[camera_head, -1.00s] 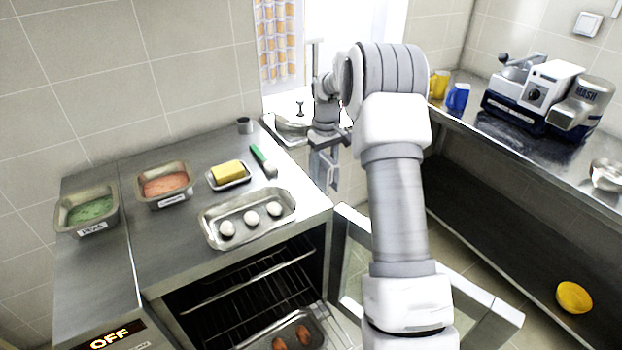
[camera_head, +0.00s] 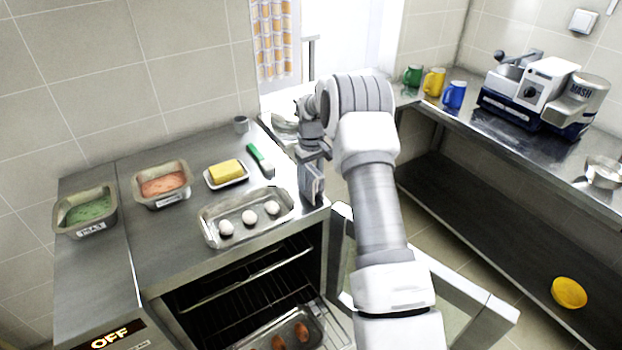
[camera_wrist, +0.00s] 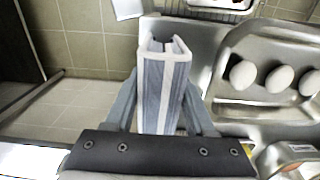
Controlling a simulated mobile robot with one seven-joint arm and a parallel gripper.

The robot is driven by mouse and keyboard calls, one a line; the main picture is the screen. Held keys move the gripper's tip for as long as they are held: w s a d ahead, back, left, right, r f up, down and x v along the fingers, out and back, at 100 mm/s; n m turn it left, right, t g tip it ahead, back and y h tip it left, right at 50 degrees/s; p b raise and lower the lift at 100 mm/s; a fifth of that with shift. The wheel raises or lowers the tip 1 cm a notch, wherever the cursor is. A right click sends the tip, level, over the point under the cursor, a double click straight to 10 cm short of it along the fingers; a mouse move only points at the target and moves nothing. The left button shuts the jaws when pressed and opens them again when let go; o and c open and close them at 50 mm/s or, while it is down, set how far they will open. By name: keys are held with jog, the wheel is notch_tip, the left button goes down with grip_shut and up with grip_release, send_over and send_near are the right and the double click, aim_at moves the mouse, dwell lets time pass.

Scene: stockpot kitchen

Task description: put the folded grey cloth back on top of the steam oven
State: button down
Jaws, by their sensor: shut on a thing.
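My gripper (camera_head: 312,172) is shut on the folded grey cloth (camera_head: 317,186). The cloth has grey and white stripes and hangs edge-on between the two fingers; it also shows in the wrist view (camera_wrist: 165,85). The steam oven (camera_head: 155,255) stands left of my arm, with a steel top and its door open. In the head view the cloth overlaps the right edge of the top, right of the egg tray (camera_head: 207,228). In the wrist view floor lies left of the cloth and the steel top right of it. I cannot tell the exact height of the cloth.
On the top are a butter dish (camera_head: 226,174), a green-handled tool (camera_head: 260,158), a small metal cup (camera_head: 241,125) and two labelled pans (camera_head: 161,185) (camera_head: 86,212). The open door (camera_head: 465,310) juts out right. Bare steel lies in front of the pans.

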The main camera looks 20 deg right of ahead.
jog(key=shift+f, duration=0.2)
jog(key=shift+c, duration=1.2)
grip_release()
jog(key=shift+r, duration=0.1)
jog(key=shift+r, duration=0.1)
